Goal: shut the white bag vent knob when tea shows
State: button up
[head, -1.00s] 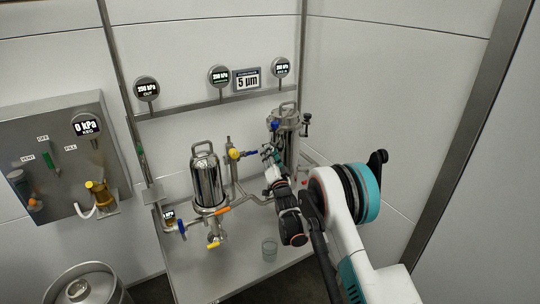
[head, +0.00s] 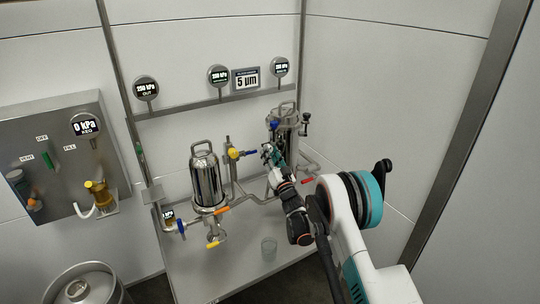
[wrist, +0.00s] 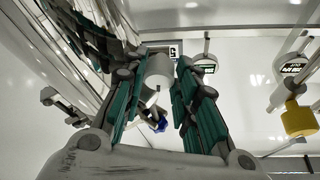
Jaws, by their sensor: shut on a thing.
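My gripper (head: 268,152) is at the front left of the right-hand steel housing (head: 287,122), the taller of two on the bench. In the wrist view my gripper (wrist: 160,72) has its teal-sided fingers on either side of the white knob (wrist: 158,70) and is shut on it. A blue knob (wrist: 160,125) shows just below it there. In the head view the white knob is hidden by my fingers. No tea can be made out in either view.
The left steel housing (head: 207,180) has a yellow knob (head: 234,154) and pipework beside it. A red handle (head: 307,181) is right of my wrist. Round gauges (head: 146,88) line the wall rail; a keg panel (head: 60,150) is left.

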jog(key=shift+d+f+n+y, duration=0.15)
jog(key=shift+n+y, duration=0.25)
jog(key=shift+n, duration=0.8)
jog(key=o, duration=0.8)
jog(key=shift+c, duration=0.2)
jog(key=v, duration=1.1)
jog(key=shift+s+d, duration=0.3)
jog(key=shift+s, duration=0.05)
